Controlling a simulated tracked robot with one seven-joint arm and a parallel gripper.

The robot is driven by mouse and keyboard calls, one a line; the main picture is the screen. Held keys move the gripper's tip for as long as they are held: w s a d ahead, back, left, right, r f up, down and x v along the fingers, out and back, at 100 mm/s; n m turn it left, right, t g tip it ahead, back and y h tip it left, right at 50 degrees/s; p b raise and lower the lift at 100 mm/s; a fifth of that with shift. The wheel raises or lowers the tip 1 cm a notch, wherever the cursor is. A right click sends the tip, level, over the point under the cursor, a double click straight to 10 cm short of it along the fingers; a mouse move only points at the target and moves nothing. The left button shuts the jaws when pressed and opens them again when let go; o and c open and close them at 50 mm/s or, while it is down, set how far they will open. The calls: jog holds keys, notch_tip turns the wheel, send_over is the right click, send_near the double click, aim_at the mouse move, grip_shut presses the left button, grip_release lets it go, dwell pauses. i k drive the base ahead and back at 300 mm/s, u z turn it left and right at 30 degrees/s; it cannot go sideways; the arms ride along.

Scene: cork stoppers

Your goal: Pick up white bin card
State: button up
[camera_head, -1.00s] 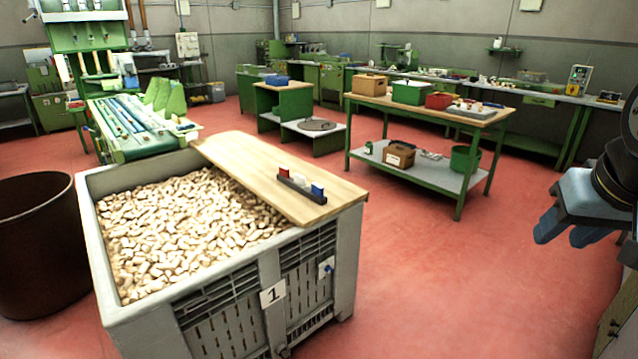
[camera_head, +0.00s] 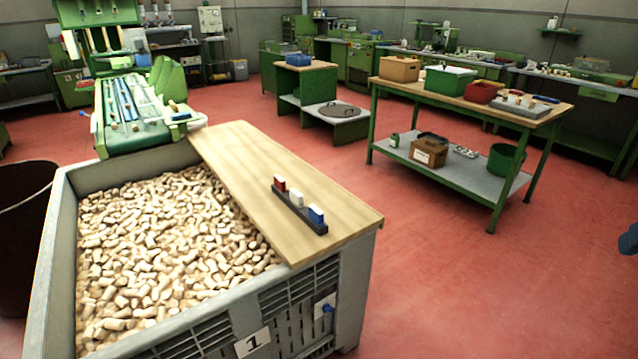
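The white bin card (camera_head: 296,199) stands upright in a dark slotted holder (camera_head: 290,212), between a red card (camera_head: 280,184) and a blue card (camera_head: 316,215). The holder lies on a wooden board (camera_head: 245,170) across the right side of a grey bin of corks. A small blue part of my gripper (camera_head: 629,240) shows at the right edge, far to the right of the card and apart from it. The rest of it is out of frame, so I cannot see whether it is open or shut.
The grey bin (camera_head: 58,270) is full of corks (camera_head: 165,250) and carries a number 1 plate (camera_head: 252,342). A dark brown barrel (camera_head: 20,225) stands at left. A green workbench (camera_head: 545,122) with boxes stands at back right. Red floor (camera_head: 470,290) is clear right of the bin.

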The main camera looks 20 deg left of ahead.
aim_at(296, 197)
jog(key=u, duration=0.2)
jog(key=i, duration=1.05)
jog(key=u, duration=1)
jog(key=i, duration=0.55)
jog(key=u, duration=0.3)
jog(key=k, duration=0.8)
jog(key=u, duration=0.2)
jog(key=i, duration=0.8)
jog(key=z, duration=0.05)
